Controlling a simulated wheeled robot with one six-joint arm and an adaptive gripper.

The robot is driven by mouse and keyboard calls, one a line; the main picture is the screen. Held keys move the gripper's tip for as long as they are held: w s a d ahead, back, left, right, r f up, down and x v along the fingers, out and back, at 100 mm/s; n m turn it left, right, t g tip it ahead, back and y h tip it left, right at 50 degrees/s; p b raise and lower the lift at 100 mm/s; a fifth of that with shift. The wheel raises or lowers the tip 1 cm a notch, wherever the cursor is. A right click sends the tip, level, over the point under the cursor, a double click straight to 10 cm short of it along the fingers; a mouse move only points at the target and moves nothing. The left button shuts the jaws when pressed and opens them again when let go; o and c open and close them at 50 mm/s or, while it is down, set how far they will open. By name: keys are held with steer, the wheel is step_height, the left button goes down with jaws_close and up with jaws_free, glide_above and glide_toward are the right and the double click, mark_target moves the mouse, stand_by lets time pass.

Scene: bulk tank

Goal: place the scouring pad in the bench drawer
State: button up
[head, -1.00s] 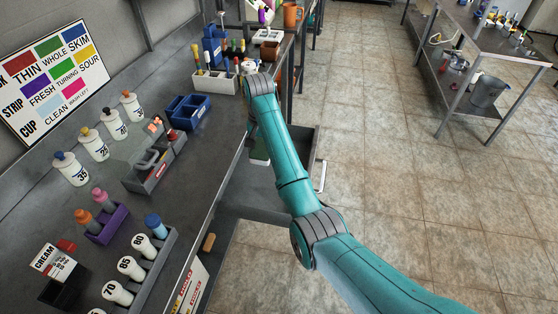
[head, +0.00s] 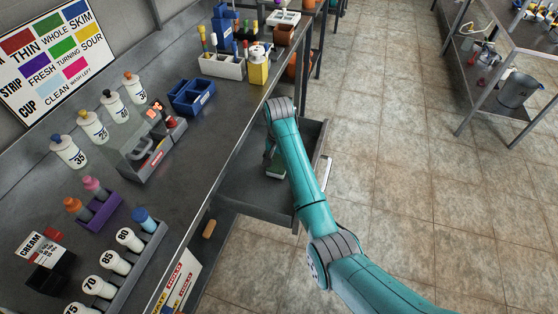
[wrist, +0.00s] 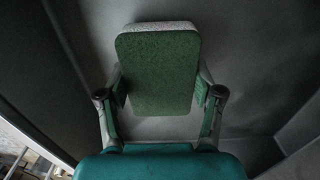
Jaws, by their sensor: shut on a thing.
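The scouring pad (wrist: 160,72), green with a pale edge, stands between the two fingers of my gripper (wrist: 161,95) in the wrist view. My gripper is shut on it. In the head view a green bit of the pad (head: 276,171) shows beside my arm, inside the open bench drawer. The drawer (head: 245,189) is grey metal, pulled out from under the bench. Its grey floor and walls surround the pad in the wrist view. My arm hides part of the drawer and most of the gripper in the head view. I cannot tell whether the pad touches the drawer floor.
The bench top (head: 190,160) above the drawer holds a grey caddy (head: 155,150), a blue bin (head: 191,97), a yellow container (head: 258,68) and several bottles. The drawer handle (head: 326,172) is right of my arm.

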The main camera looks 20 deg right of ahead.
steer(key=shift+a+f, duration=0.1)
steer(key=shift+f, duration=0.4)
steer(key=shift+f, duration=0.1)
steer(key=o, duration=1.2)
